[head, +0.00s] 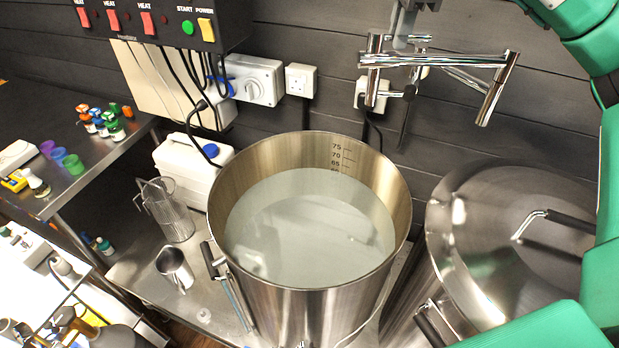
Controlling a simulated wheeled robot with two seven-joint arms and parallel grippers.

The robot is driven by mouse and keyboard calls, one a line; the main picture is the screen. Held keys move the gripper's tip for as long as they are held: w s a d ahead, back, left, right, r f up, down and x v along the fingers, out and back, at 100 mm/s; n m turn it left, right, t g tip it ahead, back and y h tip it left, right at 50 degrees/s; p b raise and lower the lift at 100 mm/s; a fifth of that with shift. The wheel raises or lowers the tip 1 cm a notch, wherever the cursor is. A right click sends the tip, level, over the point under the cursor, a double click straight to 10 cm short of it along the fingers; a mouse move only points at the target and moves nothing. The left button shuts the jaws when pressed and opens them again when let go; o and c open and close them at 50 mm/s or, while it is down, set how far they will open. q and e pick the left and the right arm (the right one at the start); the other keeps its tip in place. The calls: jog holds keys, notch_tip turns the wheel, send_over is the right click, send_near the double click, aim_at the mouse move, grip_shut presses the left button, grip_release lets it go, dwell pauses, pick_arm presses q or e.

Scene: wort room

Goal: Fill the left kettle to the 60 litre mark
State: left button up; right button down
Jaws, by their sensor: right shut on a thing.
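The left kettle (305,308) is an open steel pot in the middle, with water (310,232) in it. Marks 75, 70 and 65 show above the water on its inner wall; the waterline lies just below 65, close to a partly legible lower mark. The chrome jointed tap (440,60) is on the wall behind the kettles. No stream of water shows. My right gripper (404,22) is at the top, shut on a part of the tap, which the jaws partly hide. My left gripper is not in view.
A lidded steel kettle (500,245) stands close on the right. A control box (165,22) and sockets are on the wall.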

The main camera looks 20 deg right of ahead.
jog(key=c, duration=1.3)
grip_release()
jog(key=shift+w, duration=0.1)
jog(key=shift+c, duration=0.2)
jog(key=shift+r, duration=0.1)
